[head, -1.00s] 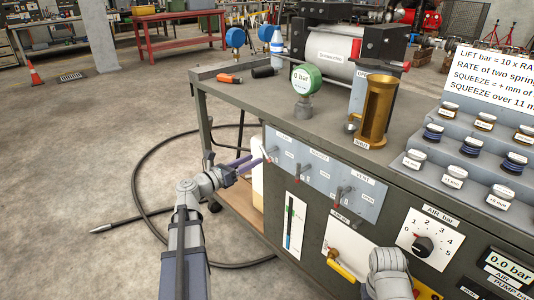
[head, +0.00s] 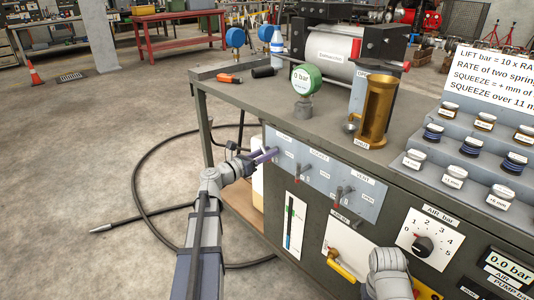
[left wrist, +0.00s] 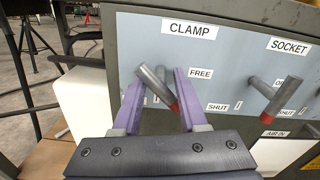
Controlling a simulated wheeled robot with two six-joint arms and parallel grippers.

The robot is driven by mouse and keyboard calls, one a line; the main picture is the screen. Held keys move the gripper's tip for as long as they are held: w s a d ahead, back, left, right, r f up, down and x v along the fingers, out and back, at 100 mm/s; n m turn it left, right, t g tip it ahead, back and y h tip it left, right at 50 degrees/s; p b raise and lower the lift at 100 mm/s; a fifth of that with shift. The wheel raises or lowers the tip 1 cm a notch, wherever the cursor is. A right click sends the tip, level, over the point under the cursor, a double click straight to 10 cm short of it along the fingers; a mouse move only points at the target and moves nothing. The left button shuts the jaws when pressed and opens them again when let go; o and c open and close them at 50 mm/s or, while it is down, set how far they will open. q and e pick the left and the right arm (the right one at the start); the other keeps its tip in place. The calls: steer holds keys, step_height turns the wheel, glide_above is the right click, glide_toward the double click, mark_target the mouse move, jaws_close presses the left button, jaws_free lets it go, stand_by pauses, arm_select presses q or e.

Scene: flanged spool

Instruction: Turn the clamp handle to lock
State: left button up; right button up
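The clamp handle (left wrist: 157,86) is a grey lever with a red tip under the CLAMP label (left wrist: 190,29) in the left wrist view. It slants down to the right, its tip below the FREE label (left wrist: 200,73) and left of the SHUT label (left wrist: 217,107). My left gripper (left wrist: 160,82) is open, with one purple finger on each side of the lever. Whether either finger touches it I cannot tell. In the head view my left gripper (head: 265,156) is at the left end of the grey panel and hides most of the clamp handle. My right gripper is out of view.
The socket handle (left wrist: 268,92) is right of the clamp handle. The vent handle (head: 345,196) is farther right on the panel (head: 325,180). A yellow-handled valve (head: 340,265) sits below. A black hose (head: 140,170) lies on the floor to the left.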

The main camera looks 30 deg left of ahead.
arm_select(q)
jaws_close()
stand_by(0.5)
steer(key=m, duration=0.4)
steer(key=shift+m, duration=2.5)
steer(key=shift+o, duration=0.9)
jaws_free()
steer(key=v, duration=0.8)
